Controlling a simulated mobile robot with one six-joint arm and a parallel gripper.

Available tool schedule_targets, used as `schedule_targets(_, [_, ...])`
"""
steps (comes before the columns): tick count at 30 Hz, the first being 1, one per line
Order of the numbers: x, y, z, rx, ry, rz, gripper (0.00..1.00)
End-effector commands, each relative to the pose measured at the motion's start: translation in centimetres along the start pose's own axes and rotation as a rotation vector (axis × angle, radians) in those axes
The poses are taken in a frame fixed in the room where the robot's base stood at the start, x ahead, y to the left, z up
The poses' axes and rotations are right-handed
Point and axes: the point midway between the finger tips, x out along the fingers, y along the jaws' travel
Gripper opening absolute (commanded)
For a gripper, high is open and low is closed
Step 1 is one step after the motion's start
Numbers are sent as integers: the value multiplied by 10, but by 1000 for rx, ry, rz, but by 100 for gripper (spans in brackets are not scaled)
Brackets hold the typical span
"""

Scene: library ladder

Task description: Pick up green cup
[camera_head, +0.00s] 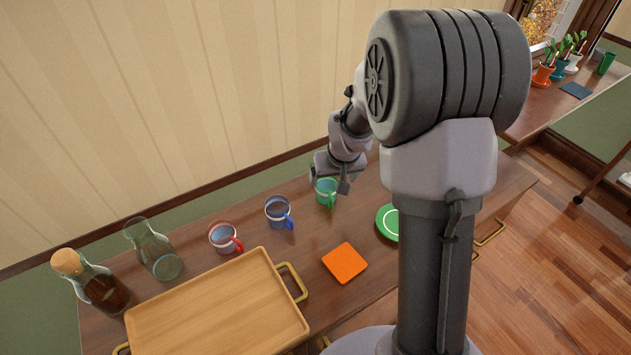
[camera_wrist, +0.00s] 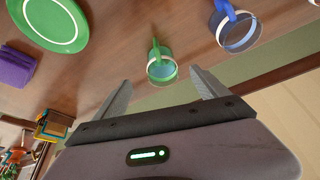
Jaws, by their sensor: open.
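The green cup (camera_head: 326,192) stands on the wooden table towards its back, right of the blue cup. In the wrist view the green cup (camera_wrist: 161,69) has a white band and a green handle pointing to the top of the picture. It appears between and beyond the two fingertips of my gripper (camera_wrist: 161,85). My gripper is open and nothing is held in it. In the head view my gripper (camera_head: 331,182) is at the green cup, partly overlapping it. Whether a finger touches the cup cannot be told.
A blue cup (camera_head: 278,212) and a red cup (camera_head: 225,238) stand left of the green cup. A wooden tray (camera_head: 220,306), glass carafe (camera_head: 153,250), corked bottle (camera_head: 95,282), orange coaster (camera_head: 345,263) and green plate (camera_head: 387,222) are also on the table. The wall runs close behind.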

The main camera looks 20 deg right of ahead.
Motion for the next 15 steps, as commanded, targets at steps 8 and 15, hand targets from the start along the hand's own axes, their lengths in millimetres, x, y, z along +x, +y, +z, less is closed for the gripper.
schedule_targets(8, [74,0,2,2,-3,-1,83])
schedule_targets(15, [99,-1,0,2,-2,-1,83])
